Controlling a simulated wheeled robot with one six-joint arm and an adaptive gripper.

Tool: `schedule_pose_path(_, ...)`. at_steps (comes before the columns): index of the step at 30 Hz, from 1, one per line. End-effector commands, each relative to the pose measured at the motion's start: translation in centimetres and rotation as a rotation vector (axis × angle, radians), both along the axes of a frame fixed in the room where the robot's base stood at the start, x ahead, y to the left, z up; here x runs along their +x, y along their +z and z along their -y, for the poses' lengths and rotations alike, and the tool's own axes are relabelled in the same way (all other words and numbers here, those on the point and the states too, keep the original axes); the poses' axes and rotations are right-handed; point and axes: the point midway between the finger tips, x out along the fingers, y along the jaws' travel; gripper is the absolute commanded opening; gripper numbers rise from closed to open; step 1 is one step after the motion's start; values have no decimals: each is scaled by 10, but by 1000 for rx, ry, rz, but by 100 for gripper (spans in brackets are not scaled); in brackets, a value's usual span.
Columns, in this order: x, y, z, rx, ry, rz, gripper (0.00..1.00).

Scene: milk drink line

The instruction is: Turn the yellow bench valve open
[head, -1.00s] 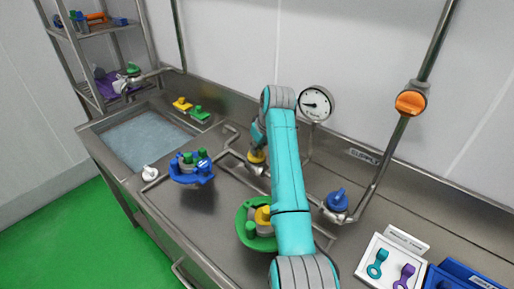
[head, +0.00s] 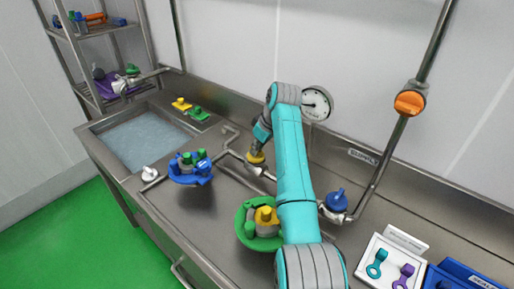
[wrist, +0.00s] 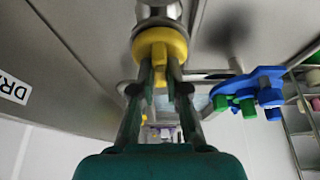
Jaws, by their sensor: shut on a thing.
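The yellow bench valve (head: 256,157) sits on the pipe at the back of the steel bench, left of the gauge. My gripper (head: 259,146) comes down on it from above, partly hidden by my arm. In the wrist view the two fingers of my gripper (wrist: 165,70) are shut on the yellow handle (wrist: 160,42), one on each side. A steel pipe fitting (wrist: 158,11) shows just beyond the handle. The handle's turn angle is hard to read.
A round gauge (head: 317,104) stands close behind my arm. A blue valve (head: 337,200) is to its right, an orange valve (head: 410,102) on the wall pipe.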

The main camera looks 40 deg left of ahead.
Motion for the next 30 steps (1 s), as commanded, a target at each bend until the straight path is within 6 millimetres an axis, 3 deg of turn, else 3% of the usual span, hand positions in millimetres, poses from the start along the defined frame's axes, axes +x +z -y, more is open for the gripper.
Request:
schedule_pose_path(1,0,-1,0,-1,0,0,0)
schedule_pose_path(2,0,-1,0,-2,0,0,16)
schedule_pose_path(3,0,-1,0,-2,0,0,26)
schedule_pose_path(5,0,-1,0,-1,0,0,39)
schedule_pose_path(17,0,6,3,0,0,1,39)
schedule_pose_path(30,-1,78,33,0,-2,1,39)
